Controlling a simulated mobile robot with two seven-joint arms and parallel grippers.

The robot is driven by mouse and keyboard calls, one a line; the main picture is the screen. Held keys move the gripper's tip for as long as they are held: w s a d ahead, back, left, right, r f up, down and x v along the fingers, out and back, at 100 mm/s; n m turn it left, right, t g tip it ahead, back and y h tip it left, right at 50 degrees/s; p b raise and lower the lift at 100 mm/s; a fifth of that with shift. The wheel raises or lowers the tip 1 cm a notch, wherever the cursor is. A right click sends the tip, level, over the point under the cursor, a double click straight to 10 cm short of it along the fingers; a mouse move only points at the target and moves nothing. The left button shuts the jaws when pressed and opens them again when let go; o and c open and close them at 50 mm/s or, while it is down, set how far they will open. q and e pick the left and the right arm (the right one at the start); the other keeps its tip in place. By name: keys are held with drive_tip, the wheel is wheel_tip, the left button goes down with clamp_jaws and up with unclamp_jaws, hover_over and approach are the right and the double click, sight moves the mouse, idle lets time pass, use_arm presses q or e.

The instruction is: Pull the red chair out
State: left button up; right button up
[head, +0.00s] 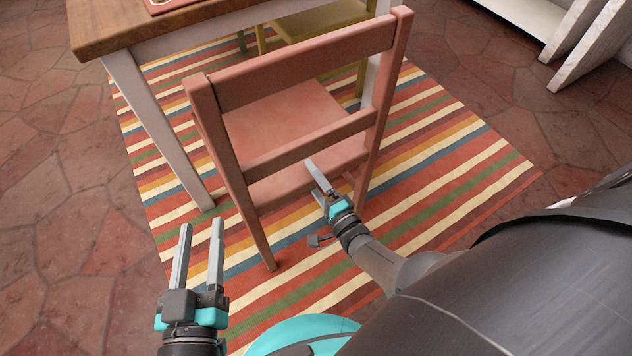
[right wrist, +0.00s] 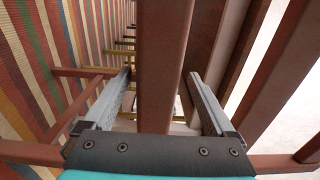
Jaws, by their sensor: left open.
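The red chair (head: 300,68) stands on the striped rug with its slatted back towards me and its seat towards the table (head: 115,27). My right gripper (head: 314,170) is close to the chair's back, just below the lower slat. In the right wrist view a red bar of the chair (right wrist: 163,60) runs between the two parted fingers, with narrow gaps beside it; no firm grip shows. My left gripper (head: 201,226) is open and empty, left of the chair and in front of its left back leg, apart from it.
The striped rug (head: 455,195) lies under the chair and table on a stone-tiled floor (head: 60,220). A yellow chair (head: 320,20) stands beyond the red one. White shelving (head: 535,20) is at the upper right. The rug on my side of the chair is clear apart from my arms and base.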

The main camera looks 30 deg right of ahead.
drive_tip(key=shift+s+f, duration=0.1)
drive_tip(key=shift+f, duration=0.05)
drive_tip(key=s+d+p, duration=0.1)
drive_tip(key=s+p, duration=0.1)
drive_tip(key=s, duration=1)
drive_tip(key=shift+p, duration=0.3)
